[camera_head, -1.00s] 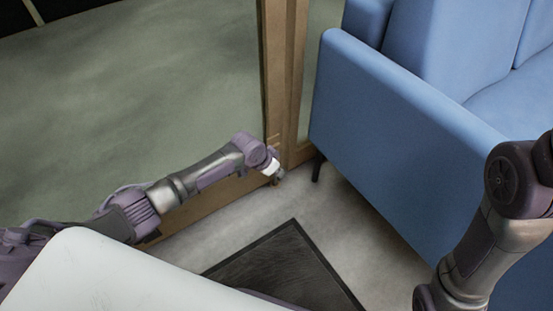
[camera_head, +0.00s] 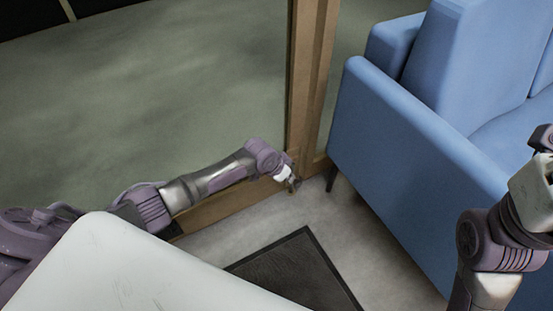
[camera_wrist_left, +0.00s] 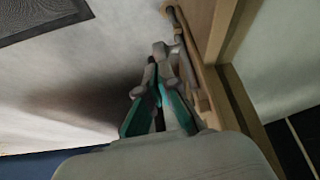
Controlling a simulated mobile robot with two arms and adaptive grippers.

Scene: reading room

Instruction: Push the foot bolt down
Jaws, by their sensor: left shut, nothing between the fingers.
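The foot bolt (camera_wrist_left: 188,52) shows in the left wrist view as a slim brownish rod along the face of the wooden door frame (camera_wrist_left: 210,35). In the head view it is hidden or too small to make out behind my left gripper (camera_head: 292,184). That gripper is low at the bottom corner of the wooden frame (camera_head: 312,75), close above the floor. In the left wrist view its fingertips (camera_wrist_left: 160,50) are together with nothing between them, right beside the bolt. I cannot tell whether they touch it. My right gripper is out of view; only part of the right arm shows.
A blue sofa (camera_head: 400,140) stands just right of the frame. A dark mat (camera_head: 290,272) lies on the pale floor (camera_head: 345,235) in front of it. A large glass pane (camera_head: 180,90) fills the left. The floor between mat and sofa is clear.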

